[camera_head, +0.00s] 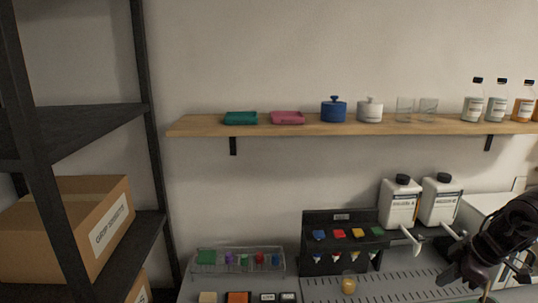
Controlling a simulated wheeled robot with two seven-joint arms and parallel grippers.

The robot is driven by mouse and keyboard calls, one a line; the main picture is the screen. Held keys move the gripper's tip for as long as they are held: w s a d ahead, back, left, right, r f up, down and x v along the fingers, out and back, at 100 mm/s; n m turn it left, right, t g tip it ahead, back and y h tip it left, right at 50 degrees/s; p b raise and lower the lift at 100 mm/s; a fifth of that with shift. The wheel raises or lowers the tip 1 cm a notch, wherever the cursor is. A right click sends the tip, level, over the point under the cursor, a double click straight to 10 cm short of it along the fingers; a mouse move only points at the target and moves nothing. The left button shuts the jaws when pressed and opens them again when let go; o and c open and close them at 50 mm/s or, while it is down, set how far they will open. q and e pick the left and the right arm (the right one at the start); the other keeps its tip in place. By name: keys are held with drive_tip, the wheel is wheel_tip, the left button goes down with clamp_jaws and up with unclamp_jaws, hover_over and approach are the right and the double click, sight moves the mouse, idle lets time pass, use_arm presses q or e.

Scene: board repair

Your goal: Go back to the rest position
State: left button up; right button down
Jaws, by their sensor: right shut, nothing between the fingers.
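My right gripper (465,281) is at the lower right in the head view, at the end of my dark arm, which comes in from the right edge. Its fingers point down and to the left over the perforated tray, and it is shut with nothing between the fingers. It is in front of and below the two white jugs. My left gripper is not in view.
A perforated grey tray (402,283) holds a small yellow object (348,285). Behind it stand a black rack (311,222) with coloured items and white jugs (399,203). Above is a wooden shelf (200,127); black shelving (150,130) stands left.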

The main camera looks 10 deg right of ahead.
drive_tip(key=s+d+f+m+t, duration=0.2)
drive_tip(key=d+f+t, duration=0.1)
drive_tip(key=d+f, duration=0.65)
drive_tip(key=s+f+m+h, duration=0.1)
drive_tip(key=s+f, duration=0.4)
drive_tip(key=f, duration=0.4)
drive_tip(key=s+d+f+m+h, duration=0.15)
drive_tip(key=s+f, duration=0.25)
drive_tip(key=f, duration=0.5)
drive_tip(key=s+f+m+h, duration=0.1)
drive_tip(key=s+f+m, duration=0.1)
drive_tip(key=s+f, duration=0.5)
drive_tip(key=s+a+f+m+g, duration=0.1)
drive_tip(key=s+a+f, duration=0.55)
drive_tip(key=f, duration=0.35)
drive_tip(key=s+a+f+g, duration=0.2)
drive_tip(key=s+a+f, duration=0.3)
drive_tip(key=a+f, duration=0.35)
drive_tip(key=s+a+f+g, duration=0.1)
drive_tip(key=s+a+f, duration=0.1)
drive_tip(key=a, duration=0.5)
drive_tip(key=s+a+f+g, duration=0.1)
drive_tip(key=s+a+f, duration=0.2)
drive_tip(key=s+a, duration=0.2)
drive_tip(key=s+a+f+g, duration=0.1)
drive_tip(key=s+a+f, duration=0.2)
drive_tip(key=a, duration=0.7)
drive_tip(key=shift+s+a+f+y, duration=0.15)
drive_tip(key=shift+s+a+y, duration=0.1)
drive_tip(key=shift+s+y, duration=0.1)
